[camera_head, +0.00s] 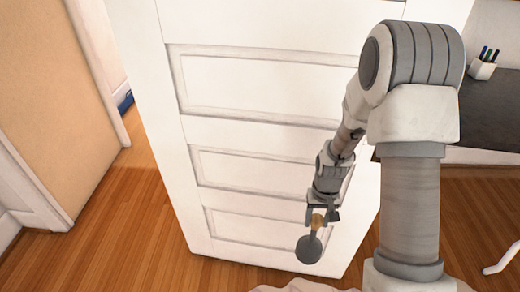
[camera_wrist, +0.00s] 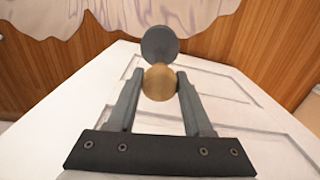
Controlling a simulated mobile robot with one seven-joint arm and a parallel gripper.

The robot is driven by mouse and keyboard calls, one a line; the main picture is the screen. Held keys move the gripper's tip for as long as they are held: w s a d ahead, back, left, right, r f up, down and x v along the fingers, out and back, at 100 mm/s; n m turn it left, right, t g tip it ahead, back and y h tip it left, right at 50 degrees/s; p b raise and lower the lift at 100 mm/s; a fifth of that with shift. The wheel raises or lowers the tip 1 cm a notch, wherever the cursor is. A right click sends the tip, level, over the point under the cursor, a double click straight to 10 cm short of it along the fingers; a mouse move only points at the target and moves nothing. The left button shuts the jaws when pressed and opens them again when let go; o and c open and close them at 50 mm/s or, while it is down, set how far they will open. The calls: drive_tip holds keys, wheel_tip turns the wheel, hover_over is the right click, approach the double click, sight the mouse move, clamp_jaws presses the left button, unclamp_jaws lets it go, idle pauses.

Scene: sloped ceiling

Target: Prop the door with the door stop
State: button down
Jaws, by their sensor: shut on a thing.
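The white panelled door (camera_head: 262,133) stands open at an angle to the doorway in the head view. It also fills the lower part of the wrist view (camera_wrist: 85,128). My gripper (camera_head: 319,213) hangs in front of the door's lower panel. In the wrist view, my gripper (camera_wrist: 157,92) is shut on the door stop's brass-coloured round part (camera_wrist: 159,83). The door stop's dark grey disc (camera_head: 309,248) hangs below the fingers, in front of the door near its lower edge. Whether the disc touches the door or floor cannot be told.
Wooden floor (camera_head: 115,210) lies clear left of the door. A tan wall (camera_head: 40,85) and white door frame (camera_head: 98,50) are at the left. A dark desk (camera_head: 490,110) with a pen cup (camera_head: 481,69) stands at the right.

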sight(312, 238)
drive_tip(key=shift+w+f+b, duration=0.2)
drive_tip(key=shift+f+b, duration=0.8)
drive_tip(key=shift+b, duration=1)
drive_tip(key=shift+w+f+b, duration=0.25)
drive_tip(key=shift+f+b, duration=0.8)
drive_tip(key=shift+b, duration=1)
drive_tip(key=shift+w+f+b, duration=0.2)
drive_tip(key=shift+f+b, duration=0.8)
drive_tip(key=shift+b, duration=1)
